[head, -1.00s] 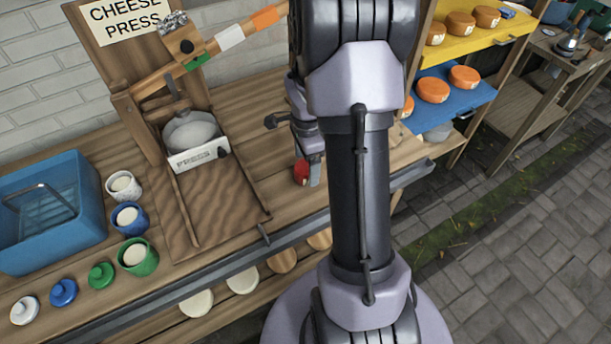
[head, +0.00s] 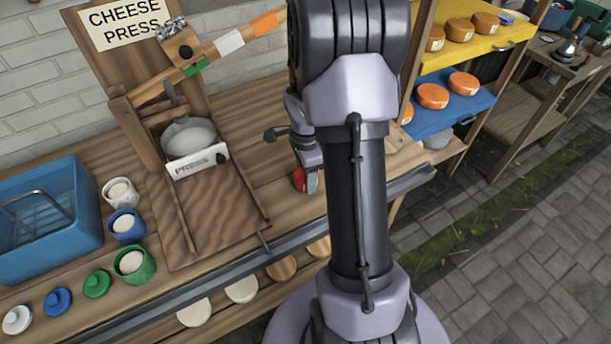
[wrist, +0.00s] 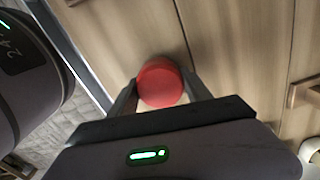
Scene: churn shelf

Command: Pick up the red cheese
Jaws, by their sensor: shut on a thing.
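The red cheese (wrist: 160,84) is a small round red piece between the two fingers of my gripper (wrist: 157,92) in the wrist view. The fingers are shut on its sides. In the head view the red cheese (head: 299,179) shows as a small red patch at my gripper (head: 306,183), over the wooden bench, mostly hidden behind my arm. I cannot tell whether it touches the wood or hangs just above it.
The cheese press (head: 195,145) stands left of my gripper. Further left are several cups (head: 127,225), lids (head: 57,300) and a blue tub (head: 45,215). At right, orange cheeses (head: 432,96) sit on a blue shelf (head: 445,118) and a yellow shelf (head: 480,40).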

